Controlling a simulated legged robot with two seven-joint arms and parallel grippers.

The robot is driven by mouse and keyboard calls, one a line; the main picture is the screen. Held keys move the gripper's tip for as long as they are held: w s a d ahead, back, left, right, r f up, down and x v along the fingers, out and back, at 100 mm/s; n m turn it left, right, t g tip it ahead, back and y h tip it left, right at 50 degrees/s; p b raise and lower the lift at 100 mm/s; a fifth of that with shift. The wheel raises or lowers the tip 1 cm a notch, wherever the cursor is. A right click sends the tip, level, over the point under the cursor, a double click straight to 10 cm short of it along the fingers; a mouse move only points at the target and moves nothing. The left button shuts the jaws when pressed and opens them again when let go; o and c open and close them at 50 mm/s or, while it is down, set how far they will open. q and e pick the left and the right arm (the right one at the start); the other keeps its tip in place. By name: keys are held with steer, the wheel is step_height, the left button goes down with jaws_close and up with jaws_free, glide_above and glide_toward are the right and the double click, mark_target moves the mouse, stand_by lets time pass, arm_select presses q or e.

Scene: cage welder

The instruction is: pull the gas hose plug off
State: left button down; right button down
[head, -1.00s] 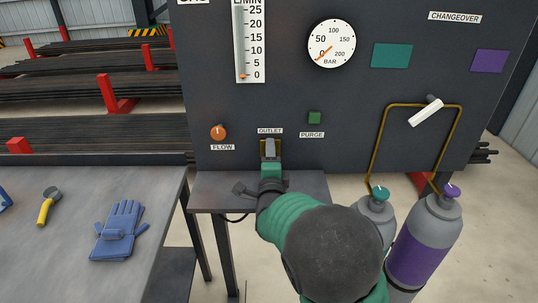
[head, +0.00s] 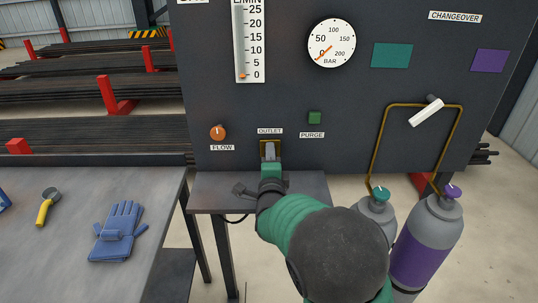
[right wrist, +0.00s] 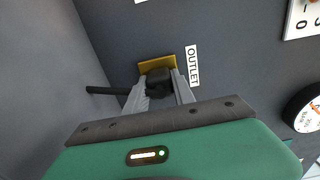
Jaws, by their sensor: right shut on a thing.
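The gas hose plug (right wrist: 159,82) is a black block between the fingers of my right gripper in the right wrist view. A black hose or stub (right wrist: 105,90) reaches left from beside it. The brass outlet plate (right wrist: 157,64) is on the dark panel just beyond the plug, beside the OUTLET label. I cannot tell whether plug and outlet still touch. My right gripper (right wrist: 159,88) is shut on the plug. In the head view the right gripper (head: 270,153) is in front of the outlet and hides the plug. My left gripper is not in view.
A small grey shelf (head: 312,188) lies under the outlet. The flow knob (head: 218,132) and green purge button (head: 314,118) flank the outlet. Gas cylinders (head: 426,240) stand at right. A workbench (head: 150,190) with blue gloves (head: 118,232) is at left.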

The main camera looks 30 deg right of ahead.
steer(key=shift+s+a, duration=0.1)
steer(key=shift+s, duration=0.05)
steer(key=shift+s+a, duration=0.3)
steer(key=shift+s, duration=0.25)
steer(key=shift+v, duration=2.2)
